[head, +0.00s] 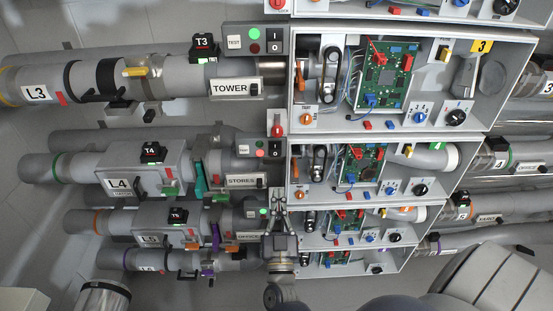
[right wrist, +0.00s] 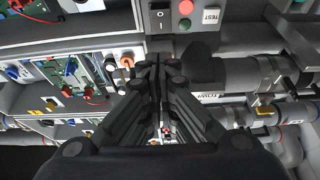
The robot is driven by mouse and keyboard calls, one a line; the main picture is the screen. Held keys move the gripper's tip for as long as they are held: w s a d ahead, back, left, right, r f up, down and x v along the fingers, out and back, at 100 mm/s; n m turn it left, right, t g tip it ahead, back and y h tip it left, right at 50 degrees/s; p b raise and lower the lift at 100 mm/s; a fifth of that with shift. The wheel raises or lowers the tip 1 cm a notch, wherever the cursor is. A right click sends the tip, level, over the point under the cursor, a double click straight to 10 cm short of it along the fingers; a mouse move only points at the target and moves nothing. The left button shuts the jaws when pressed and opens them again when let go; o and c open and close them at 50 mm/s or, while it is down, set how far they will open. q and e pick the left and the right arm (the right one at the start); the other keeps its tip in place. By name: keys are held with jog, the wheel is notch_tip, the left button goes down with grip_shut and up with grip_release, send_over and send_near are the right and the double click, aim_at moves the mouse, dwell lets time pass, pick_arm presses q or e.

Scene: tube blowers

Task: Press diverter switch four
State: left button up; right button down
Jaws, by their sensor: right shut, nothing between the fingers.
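The row-four unit, labelled L4, T4 and STORES (head: 241,181), runs across the middle of the head view. Its control box has a green light, a red button and a black rocker switch (head: 276,148) marked I and 0. My right gripper (head: 278,194) is shut and empty, pointing up the picture below that switch, over the left edge of the row-four cabinet. In the right wrist view the shut fingers (right wrist: 155,66) point up at a rocker switch (right wrist: 160,19) shown upside down. I cannot tell whether they touch anything. My left gripper is not in view.
Open cabinets with green circuit boards (head: 383,75) stand to the right of the switches. The TOWER unit (head: 235,88) is above row four, and the OFFICE row (head: 248,236) is close below. Grey pipes crowd the left; bare floor (head: 30,240) shows at far left.

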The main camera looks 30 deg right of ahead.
send_near(276, 147)
notch_tip(276, 147, up, 4)
jog(key=w, duration=0.1)
jog(key=shift+w+d+f+b, duration=0.45)
jog(key=shift+w+d+b, duration=0.15)
jog(key=shift+w+b, duration=0.2)
jog(key=shift+w+d+f+b, duration=0.45)
jog(key=shift+w+d+b, duration=0.25)
jog(key=shift+b, duration=0.2)
jog(key=b, duration=0.2)
jog(key=f+t+b, duration=0.1)
jog(key=b, duration=0.2)
jog(key=shift+w+d+f+h, duration=0.2)
jog(key=shift+w+h, duration=0.15)
jog(key=shift+h, duration=0.05)
jog(key=shift+r+p, duration=0.4)
jog(key=shift+s+a, duration=0.1)
